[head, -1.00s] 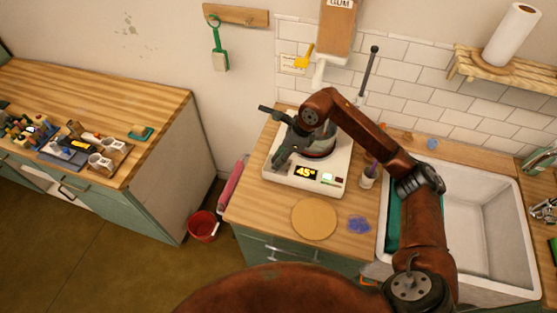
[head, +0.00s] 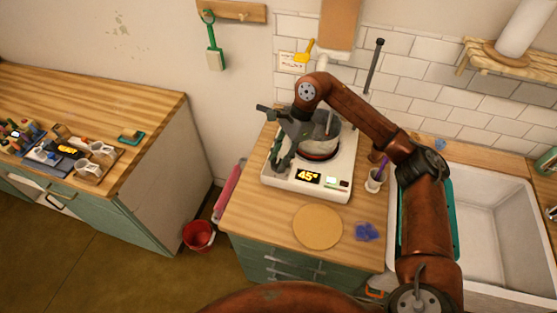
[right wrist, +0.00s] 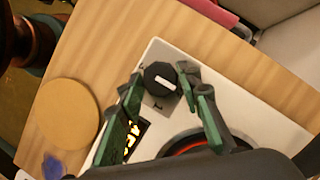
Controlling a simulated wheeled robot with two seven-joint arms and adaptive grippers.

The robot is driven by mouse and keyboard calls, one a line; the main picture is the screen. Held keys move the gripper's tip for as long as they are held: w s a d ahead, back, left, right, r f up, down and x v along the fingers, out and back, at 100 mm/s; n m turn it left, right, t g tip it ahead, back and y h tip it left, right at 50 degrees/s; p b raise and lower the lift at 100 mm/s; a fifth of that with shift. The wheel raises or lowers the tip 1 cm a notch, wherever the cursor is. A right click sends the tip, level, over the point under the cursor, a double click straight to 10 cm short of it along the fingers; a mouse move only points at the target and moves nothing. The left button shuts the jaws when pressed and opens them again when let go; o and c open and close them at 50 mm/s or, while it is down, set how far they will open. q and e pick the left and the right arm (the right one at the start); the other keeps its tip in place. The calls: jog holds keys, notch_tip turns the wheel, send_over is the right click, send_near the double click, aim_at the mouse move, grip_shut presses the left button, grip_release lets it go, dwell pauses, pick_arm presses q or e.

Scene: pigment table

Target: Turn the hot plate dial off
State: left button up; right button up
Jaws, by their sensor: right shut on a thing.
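The white hot plate (head: 333,186) stands on the wooden counter, with a lit yellow 45 display (head: 308,177) on its front. Its black dial (right wrist: 159,76) with a white mark shows in the right wrist view, at a corner of the plate beside the display. My right gripper (right wrist: 160,82) has its green-padded fingers on either side of the dial and is shut on it. In the head view the right gripper (head: 277,160) is over the plate's left side and hides the dial. A pot (head: 328,148) sits on the heating ring, partly hidden by my arm.
A round cork-coloured mat (head: 318,227) and a blue lump (head: 367,232) lie in front of the plate. A small cup (head: 374,181) with a purple tool stands to its right, then the sink (head: 495,225). A red bucket (head: 198,235) is on the floor.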

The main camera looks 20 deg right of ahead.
dwell(0.5)
jog(key=o, duration=1.2)
jog(key=shift+c, duration=0.2)
jog(key=v, duration=1.2)
jog(key=shift+w+a, duration=0.1)
